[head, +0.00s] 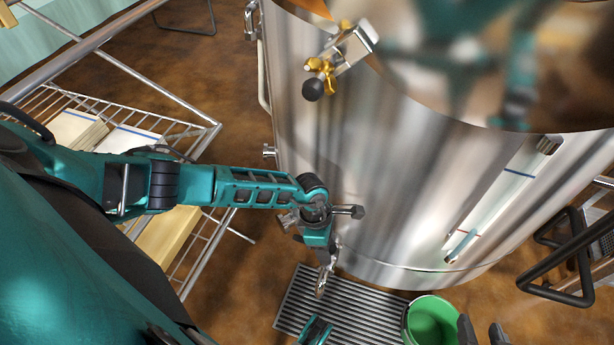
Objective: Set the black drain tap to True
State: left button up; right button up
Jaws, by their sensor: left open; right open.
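A brass fitting with a black ball knob (313,89) sits high on the steel tank (400,160), under a metal clamp. I cannot tell whether it is the black drain tap; no other clear black tap handle shows. A dark-ended metal stub (352,212) shows beside my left wrist, which covers part of the tank's lower wall. My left gripper (323,280) points down in front of the tank, open and empty, above the floor grate. My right gripper (483,334) is open at the bottom edge, its dark fingers apart, next to the green bucket.
A slatted drain grate (345,312) lies on the brown floor. A green bucket (430,322) stands at its right end. A wire rack (85,130) with boards is at left. A black tubular frame (560,260) is at right. A sight gauge (500,195) runs down the tank.

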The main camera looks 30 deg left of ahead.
pick_arm(q)
jog(key=a+y, duration=0.1)
jog(key=a, duration=0.1)
jog(key=w+a+m+y, duration=0.1)
jog(key=a, duration=0.1)
jog(key=w+a+f+y, duration=0.1)
jog(key=a, duration=0.2)
jog(key=shift+w+m+b, duration=0.1)
jog(key=shift+m+b, duration=0.2)
jog(key=shift+b, duration=0.1)
jog(key=shift+a+f, duration=0.2)
jog(key=shift+f, duration=0.1)
notch_tip(320, 180, down, 5)
jog(key=b, duration=0.5)
jog(key=shift+r+p, duration=0.35)
jog(key=shift+d+f+b, duration=0.15)
jog(key=shift+f+b, duration=1.15)
jog(key=shift+f, duration=0.1)
pick_arm(e)
jog(key=shift+w+a+f, duration=0.1)
jog(key=shift+a+f, duration=0.05)
jog(key=shift+f, duration=0.8)
jog(key=shift+w+a+f, duration=0.1)
jog(key=shift+a+f, duration=0.1)
jog(key=shift+f, duration=0.8)
jog(key=shift+a+f, duration=0.15)
jog(key=shift+f, duration=0.8)
